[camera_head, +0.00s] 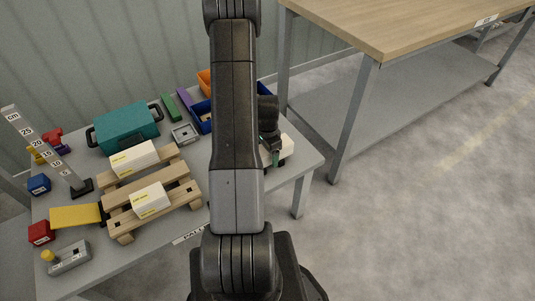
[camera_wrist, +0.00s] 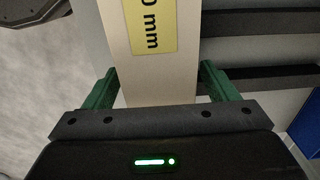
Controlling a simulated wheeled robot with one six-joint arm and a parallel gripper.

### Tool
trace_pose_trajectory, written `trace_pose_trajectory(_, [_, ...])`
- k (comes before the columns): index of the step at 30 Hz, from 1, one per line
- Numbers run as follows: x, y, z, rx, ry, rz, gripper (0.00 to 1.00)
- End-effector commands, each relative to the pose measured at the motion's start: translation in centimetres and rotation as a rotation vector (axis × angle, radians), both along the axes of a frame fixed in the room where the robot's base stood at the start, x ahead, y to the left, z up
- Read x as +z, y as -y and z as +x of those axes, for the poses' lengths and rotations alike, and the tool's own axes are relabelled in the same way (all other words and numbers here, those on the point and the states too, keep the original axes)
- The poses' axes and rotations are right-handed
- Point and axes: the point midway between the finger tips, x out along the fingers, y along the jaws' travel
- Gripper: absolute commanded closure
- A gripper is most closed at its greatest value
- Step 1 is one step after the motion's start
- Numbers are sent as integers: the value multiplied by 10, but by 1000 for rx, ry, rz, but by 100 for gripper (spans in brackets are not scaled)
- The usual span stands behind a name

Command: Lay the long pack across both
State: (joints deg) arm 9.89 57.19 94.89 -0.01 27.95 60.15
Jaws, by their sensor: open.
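A cream-white pack (camera_wrist: 150,85) with a yellow label ending in "0 mm" lies between the two green fingers of my gripper (camera_wrist: 160,87) in the wrist view. The fingers are open, one on each side of it. In the head view my gripper (camera_head: 274,157) is low at the right end of the table, beside this pack (camera_head: 287,146), which my arm partly hides. Two shorter white packs with yellow labels, a rear one (camera_head: 133,158) and a front one (camera_head: 150,199), lie apart on a wooden pallet (camera_head: 187,197) at the left.
A teal case (camera_head: 127,127) stands behind the pallet. A height scale (camera_head: 42,148), red and blue blocks and a yellow plate (camera_head: 76,216) are at the left. Blue and orange bins (camera_head: 203,80) are partly hidden behind my arm. Dark bars (camera_wrist: 262,78) show beside the pack.

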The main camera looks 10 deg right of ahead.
Motion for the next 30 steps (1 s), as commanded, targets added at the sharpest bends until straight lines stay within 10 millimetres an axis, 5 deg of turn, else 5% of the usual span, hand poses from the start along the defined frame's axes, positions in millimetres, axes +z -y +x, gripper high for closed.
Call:
trace_pose_trajectory(3, [0, 0, 0, 0, 0, 0, 22])
trace_pose_trajectory(13, [1, 0, 1, 0, 1, -1, 83])
trace_pose_trajectory(22, [8, 0, 1, 0, 4, -1, 83])
trace_pose_trajectory(30, [53, 0, 2, 0, 6, -1, 83])
